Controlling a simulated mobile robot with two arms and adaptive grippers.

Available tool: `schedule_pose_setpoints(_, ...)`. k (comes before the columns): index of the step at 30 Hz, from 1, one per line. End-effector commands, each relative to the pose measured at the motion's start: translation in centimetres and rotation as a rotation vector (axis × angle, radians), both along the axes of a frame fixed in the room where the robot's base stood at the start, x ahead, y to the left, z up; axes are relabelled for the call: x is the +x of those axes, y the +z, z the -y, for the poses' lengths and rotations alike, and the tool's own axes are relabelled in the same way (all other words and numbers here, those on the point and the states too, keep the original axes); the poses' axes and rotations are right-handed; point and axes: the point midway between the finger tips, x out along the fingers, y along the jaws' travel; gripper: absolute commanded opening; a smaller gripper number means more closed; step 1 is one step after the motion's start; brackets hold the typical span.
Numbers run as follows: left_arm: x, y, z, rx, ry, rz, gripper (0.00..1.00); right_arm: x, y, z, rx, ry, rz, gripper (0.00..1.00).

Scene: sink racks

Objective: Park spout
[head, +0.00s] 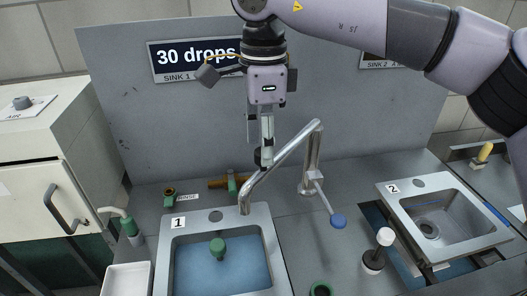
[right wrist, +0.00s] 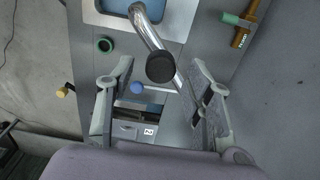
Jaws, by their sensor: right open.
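The metal spout (head: 285,155) rises from its post behind the sinks, and its outlet end hangs over the back of sink 1 (head: 272,232). A round black knob (head: 263,158) is on the spout's arm; it also shows in the right wrist view (right wrist: 160,68). My right gripper (head: 266,142) comes down from above, close to this knob. In the right wrist view its open fingers (right wrist: 152,80) are on either side of the knob's line; I cannot tell whether they touch it. A lever with a blue ball (head: 338,221) sticks out from the post. My left gripper is out of view.
Sink 1 holds blue water and a green-topped plug (head: 218,248). Sink 2 (head: 402,199) at the right looks empty. A white-topped plunger (head: 384,238) stands between them. A grey back panel (head: 350,120) with a "30 drops" sign (head: 195,58) rises behind.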

Motion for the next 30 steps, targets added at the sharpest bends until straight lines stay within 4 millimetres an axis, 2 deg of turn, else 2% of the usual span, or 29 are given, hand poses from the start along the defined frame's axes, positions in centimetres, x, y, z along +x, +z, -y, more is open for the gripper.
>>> schedule_pose_setpoints(6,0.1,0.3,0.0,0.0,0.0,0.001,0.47,0.0,-2.4,0.0,0.0,-0.002,-0.001,0.47)
schedule_pose_setpoints(17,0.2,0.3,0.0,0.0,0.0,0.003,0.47,0.0,-2.9,0.0,0.001,-0.002,0.001,0.47)
schedule_pose_setpoints(30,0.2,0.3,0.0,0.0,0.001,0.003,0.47,0.0,-2.9,0.0,0.001,-0.001,0.001,0.18)
